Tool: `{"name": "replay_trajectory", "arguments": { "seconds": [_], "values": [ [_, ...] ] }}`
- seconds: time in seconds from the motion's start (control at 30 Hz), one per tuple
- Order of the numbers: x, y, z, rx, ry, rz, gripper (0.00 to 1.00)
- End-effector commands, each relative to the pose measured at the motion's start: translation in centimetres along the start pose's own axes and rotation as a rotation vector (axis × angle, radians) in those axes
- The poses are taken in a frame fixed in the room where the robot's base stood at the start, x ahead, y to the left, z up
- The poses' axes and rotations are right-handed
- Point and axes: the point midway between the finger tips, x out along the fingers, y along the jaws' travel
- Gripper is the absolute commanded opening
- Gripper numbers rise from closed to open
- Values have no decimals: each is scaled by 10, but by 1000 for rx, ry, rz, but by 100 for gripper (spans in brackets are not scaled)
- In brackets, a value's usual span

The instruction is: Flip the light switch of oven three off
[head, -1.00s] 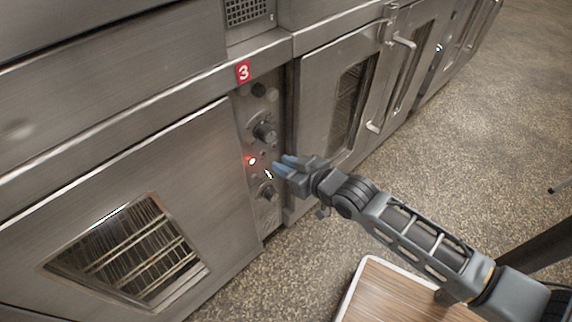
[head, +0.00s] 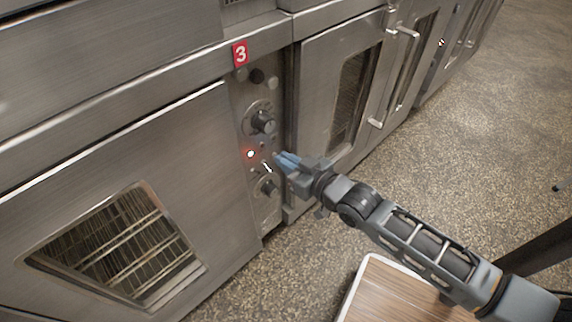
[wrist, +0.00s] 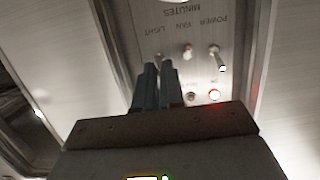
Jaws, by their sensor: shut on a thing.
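The control panel (head: 253,205) of oven three stands under a red "3" sign (head: 240,54) in the head view. In the wrist view it appears upside down, with POWER, FAN and LIGHT labels. The light switch (wrist: 158,57) sits by its label at the fingertips, mostly hidden by them. My gripper (head: 283,159) is at the panel's right side, its blue-grey fingers close together and shut on the light switch. The fingers also show in the wrist view (wrist: 158,68). The fan switch (wrist: 188,50) and power switch (wrist: 219,58) are beside it, clear of the fingers.
A lit red lamp (head: 250,154) and two dark knobs, upper (head: 262,121) and lower (head: 266,187), are on the panel. The oven door (head: 110,170) is at left, a neighbouring door with a handle (head: 404,75) at right. A wood-topped surface (head: 385,295) is below my arm.

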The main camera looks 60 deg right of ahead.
Motion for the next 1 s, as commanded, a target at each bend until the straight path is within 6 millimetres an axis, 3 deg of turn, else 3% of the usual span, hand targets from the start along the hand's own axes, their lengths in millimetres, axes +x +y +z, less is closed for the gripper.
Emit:
{"name": "replay_trajectory", "arguments": {
  "seconds": [0.03, 0.4, 1.0],
  "values": [
    [2, 0, 11, 0, 39, 0, 0],
    [5, 0, 30, 0, 381, 0, 0],
    [13, 0, 38, 0, 770, 0, 0]
  ]
}}
